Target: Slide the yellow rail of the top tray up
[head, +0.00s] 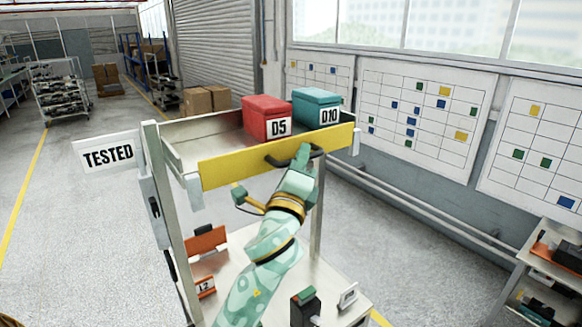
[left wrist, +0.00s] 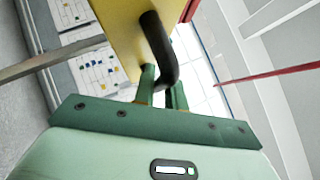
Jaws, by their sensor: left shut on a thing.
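The yellow rail (head: 225,170) runs along the near side of the top tray (head: 187,132) in the head view, across the tray's front. A black handle (head: 277,161) sticks out of the rail. My left gripper (head: 304,156) reaches up from below and is shut on this handle. In the left wrist view the green fingers (left wrist: 163,88) close around the lower part of the black handle (left wrist: 155,40), with the yellow rail (left wrist: 118,28) behind it. The fingers partly hide the handle in the head view. My right gripper is not in view.
A red box D5 (head: 264,113) and a teal box D10 (head: 312,102) stand in the tray. A TESTED sign (head: 108,152) juts out left of the cart. A lower shelf (head: 240,262) holds several small devices. A wall with charts (head: 424,110) stands behind on the right.

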